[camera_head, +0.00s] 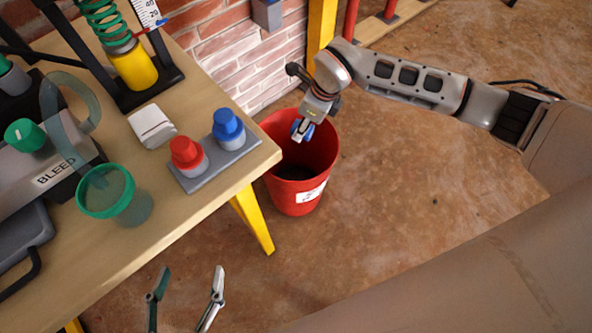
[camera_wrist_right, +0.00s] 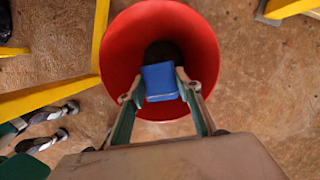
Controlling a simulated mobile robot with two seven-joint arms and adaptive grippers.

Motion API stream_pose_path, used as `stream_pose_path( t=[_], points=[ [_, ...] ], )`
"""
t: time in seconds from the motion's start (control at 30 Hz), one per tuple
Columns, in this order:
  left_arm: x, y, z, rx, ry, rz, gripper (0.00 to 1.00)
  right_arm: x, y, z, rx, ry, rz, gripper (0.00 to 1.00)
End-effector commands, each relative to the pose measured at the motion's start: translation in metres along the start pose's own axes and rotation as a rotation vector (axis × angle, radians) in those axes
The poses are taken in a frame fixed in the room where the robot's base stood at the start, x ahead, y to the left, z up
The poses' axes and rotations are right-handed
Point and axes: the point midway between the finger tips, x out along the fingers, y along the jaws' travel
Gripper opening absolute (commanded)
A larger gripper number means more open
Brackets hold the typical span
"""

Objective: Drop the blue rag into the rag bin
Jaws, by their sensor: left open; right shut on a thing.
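The blue rag (camera_wrist_right: 159,82) is a folded block held between the fingertips of my right gripper (camera_wrist_right: 160,90) in the right wrist view. In the head view the right gripper (camera_head: 304,128) reaches over the rag bin (camera_head: 299,197), and only a little blue shows there. The bin is a red open-topped bucket with a white label, standing on the floor beside the table. In the right wrist view the rag lies within the outline of the bin's mouth (camera_wrist_right: 122,52). My left gripper (camera_head: 186,290) is open and empty at the bottom of the head view.
A yellow table leg (camera_head: 253,220) stands close to the bin. The floor to the right is clear.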

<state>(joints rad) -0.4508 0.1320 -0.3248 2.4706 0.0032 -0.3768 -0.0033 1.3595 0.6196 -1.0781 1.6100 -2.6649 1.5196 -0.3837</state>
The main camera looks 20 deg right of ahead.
Motion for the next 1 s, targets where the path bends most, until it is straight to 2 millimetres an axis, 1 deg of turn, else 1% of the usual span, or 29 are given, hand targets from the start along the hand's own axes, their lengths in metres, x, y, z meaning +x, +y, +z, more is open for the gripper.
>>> stream_pose_path(
  t=[0.03,0.07,0.2,0.4,0.43,0.5,0.83,0.93,1.0],
  points=[
    [0.001,0.001,-0.001,-0.008,0.004,0.003,0.63,0.006,0.001,-0.003,0.001,0.003,0.003,0.14],
    [0.001,0.002,-0.003,-0.011,0.009,0.004,0.63,0.007,0.001,-0.003,0.001,0.002,0.002,0.14],
    [0.001,0.004,-0.010,-0.019,0.025,0.008,0.63,0.006,0.000,-0.001,-0.001,-0.002,-0.001,0.14],
    [0.001,0.003,-0.012,-0.016,0.029,0.006,0.63,0.004,-0.001,0.000,-0.001,-0.003,-0.002,0.14],
    [0.001,0.002,-0.012,-0.016,0.029,0.006,0.63,0.005,-0.001,0.000,-0.001,-0.003,-0.002,0.39],
    [0.001,0.002,-0.011,-0.015,0.027,0.005,0.63,0.005,-0.001,0.000,-0.001,-0.003,-0.002,0.53],
    [0.000,0.001,-0.006,-0.012,0.014,0.002,0.63,0.004,0.000,-0.001,-0.001,-0.002,-0.002,0.53],
    [0.000,0.001,-0.006,-0.012,0.015,0.003,0.63,-0.001,-0.001,0.000,-0.001,-0.003,-0.003,0.53],
    [0.000,0.001,-0.006,-0.012,0.016,0.003,0.63,-0.009,-0.002,0.000,-0.002,-0.005,-0.004,0.53]
  ],
)
